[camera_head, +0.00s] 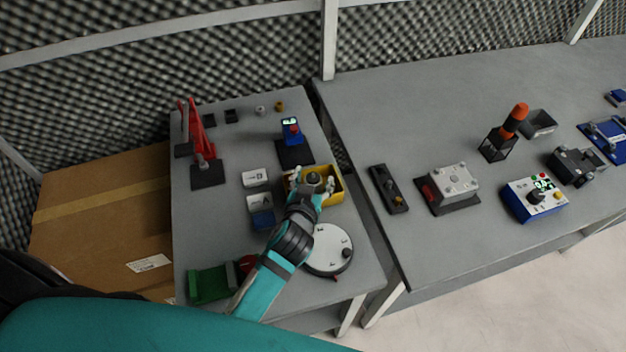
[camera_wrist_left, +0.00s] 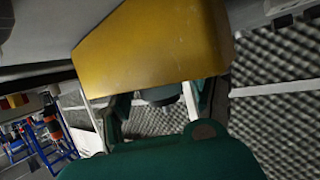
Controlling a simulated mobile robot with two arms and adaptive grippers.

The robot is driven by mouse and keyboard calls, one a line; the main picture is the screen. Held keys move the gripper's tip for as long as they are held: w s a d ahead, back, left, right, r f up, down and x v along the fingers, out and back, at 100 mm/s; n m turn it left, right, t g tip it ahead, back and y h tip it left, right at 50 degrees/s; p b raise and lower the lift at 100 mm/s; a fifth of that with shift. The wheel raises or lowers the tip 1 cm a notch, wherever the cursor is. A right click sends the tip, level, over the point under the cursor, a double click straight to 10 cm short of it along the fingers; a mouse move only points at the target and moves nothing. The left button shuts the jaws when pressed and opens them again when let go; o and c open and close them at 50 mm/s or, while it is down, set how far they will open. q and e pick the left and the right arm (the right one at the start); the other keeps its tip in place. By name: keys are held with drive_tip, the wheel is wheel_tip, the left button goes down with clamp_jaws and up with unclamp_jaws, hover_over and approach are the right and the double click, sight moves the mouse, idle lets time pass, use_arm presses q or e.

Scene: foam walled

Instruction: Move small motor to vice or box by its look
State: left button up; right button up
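A yellow box (camera_head: 337,199) stands on the left table, and its yellow wall (camera_wrist_left: 150,45) fills the upper wrist view. My left gripper (camera_head: 313,183) is at the box, its fingers apart over the opening. A small dark grey rounded part, possibly the small motor (camera_head: 313,177), shows between the fingers; I see no clear contact. In the left wrist view the fingertips are hidden behind the box wall, and a dark round piece shows between the fingers. A dark, vice-like block (camera_head: 575,165) stands on the right table. My right gripper is out of view.
Near the box are a white dial (camera_head: 329,249), a blue device (camera_head: 292,130), white label blocks (camera_head: 256,177), a red stand (camera_head: 203,145) and a green holder (camera_head: 209,284). The right table holds a control box (camera_head: 535,198) and a grey block (camera_head: 453,181). A gap separates the tables.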

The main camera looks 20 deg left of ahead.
use_arm(q)
drive_tip(key=shift+r, duration=0.25)
drive_tip(key=b+v, duration=0.1)
drive_tip(key=v, duration=0.9)
drive_tip(key=shift+s, duration=0.3)
drive_tip(key=shift+s+d+r, duration=0.1)
drive_tip(key=shift+s+r, duration=0.2)
drive_tip(key=shift+s, duration=0.35)
